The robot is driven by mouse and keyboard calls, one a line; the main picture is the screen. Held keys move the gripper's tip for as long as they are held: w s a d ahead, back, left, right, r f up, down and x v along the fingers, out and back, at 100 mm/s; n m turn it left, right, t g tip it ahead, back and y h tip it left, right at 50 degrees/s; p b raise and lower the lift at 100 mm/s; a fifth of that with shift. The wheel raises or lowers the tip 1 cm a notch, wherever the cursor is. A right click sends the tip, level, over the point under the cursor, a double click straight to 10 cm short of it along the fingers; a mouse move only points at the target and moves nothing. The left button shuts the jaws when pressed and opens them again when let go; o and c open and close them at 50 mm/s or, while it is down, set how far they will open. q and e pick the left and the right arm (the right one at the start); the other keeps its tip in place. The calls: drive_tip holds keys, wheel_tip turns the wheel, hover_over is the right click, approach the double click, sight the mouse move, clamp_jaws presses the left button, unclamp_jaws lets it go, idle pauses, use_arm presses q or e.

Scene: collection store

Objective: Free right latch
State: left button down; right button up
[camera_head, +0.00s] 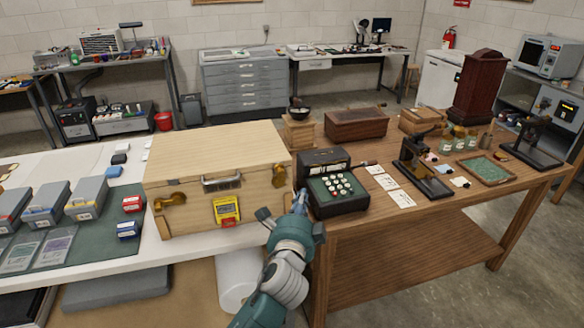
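A pale wooden crate (190,215) with a closed lid stands on the white table. A brass right latch (279,175) is at the right end of its front, and a brass left latch (170,201) is at the left end. A metal handle (222,182) and a yellow and red device (226,210) are between them. My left gripper (300,201) is just right of the crate, below and right of the right latch. It looks apart from the latch; its fingers are small and seen from behind, so their opening is unclear. My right gripper is out of view.
A black keyed machine (338,194) stands close to my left gripper on the wooden table (400,225). Grey card bins (45,204) and small red and blue boxes (128,229) are left of the crate. A white bin (237,280) is below.

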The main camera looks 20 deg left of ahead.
sight(281, 178)
use_arm(q)
drive_tip(key=w+a+p, duration=0.4)
drive_tip(key=w+a, duration=0.1)
drive_tip(key=w, duration=0.2)
drive_tip(key=shift+w+r, duration=0.2)
drive_tip(key=shift+w, duration=0.1)
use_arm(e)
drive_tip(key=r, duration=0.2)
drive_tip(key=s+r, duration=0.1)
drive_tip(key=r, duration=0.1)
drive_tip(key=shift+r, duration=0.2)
use_arm(q)
drive_tip(key=shift+w, duration=0.15)
drive_tip(key=shift+a, duration=0.1)
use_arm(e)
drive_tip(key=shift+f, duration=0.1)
